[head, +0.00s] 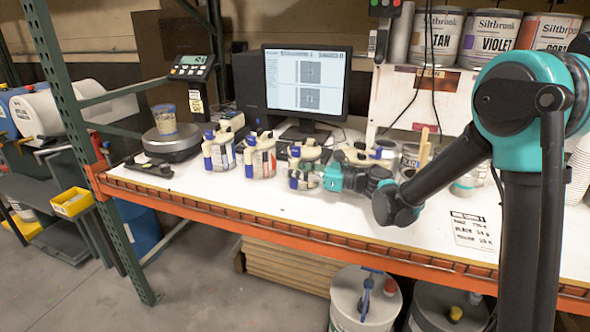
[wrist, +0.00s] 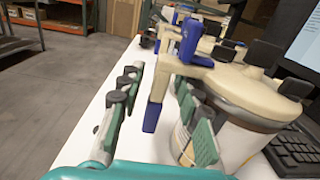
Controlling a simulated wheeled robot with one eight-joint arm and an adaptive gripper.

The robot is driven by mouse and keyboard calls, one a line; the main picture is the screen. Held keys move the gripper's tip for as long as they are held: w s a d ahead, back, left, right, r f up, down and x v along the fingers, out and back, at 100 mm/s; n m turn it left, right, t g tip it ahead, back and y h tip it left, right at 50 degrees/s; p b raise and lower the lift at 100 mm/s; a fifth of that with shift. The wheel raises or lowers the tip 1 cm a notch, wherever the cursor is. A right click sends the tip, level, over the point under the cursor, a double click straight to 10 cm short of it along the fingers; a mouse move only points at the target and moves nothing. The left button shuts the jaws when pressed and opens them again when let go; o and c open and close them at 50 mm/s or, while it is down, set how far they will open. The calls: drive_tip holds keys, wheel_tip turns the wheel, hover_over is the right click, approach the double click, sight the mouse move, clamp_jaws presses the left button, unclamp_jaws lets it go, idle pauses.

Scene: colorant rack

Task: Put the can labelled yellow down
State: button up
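A white can with a cream lid and blue-tipped handle (head: 303,168) stands on the white bench, just left of my gripper (head: 331,178). Its label is too small to read, so I cannot tell whether it is the yellow one. In the wrist view the can's cream lid (wrist: 240,92) and white body fill the right side. My gripper (wrist: 160,115) has its fingers apart there, with the cream and blue handle (wrist: 153,100) between them. Bench surface shows between the left finger and the handle. The right finger lies in front of the can's side.
Two similar cans (head: 219,152) (head: 261,157) stand to the left on the bench (head: 235,195). A scale (head: 172,142) holding a cup is farther left. A monitor (head: 306,82) and keyboard (wrist: 294,153) are behind.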

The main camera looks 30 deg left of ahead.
drive_tip(key=shift+d+r, duration=0.15)
drive_tip(key=shift+d, duration=0.05)
drive_tip(key=w+d, duration=0.1)
drive_tip(key=d, duration=1)
drive_tip(key=shift+d, duration=0.3)
drive_tip(key=shift+s, duration=0.1)
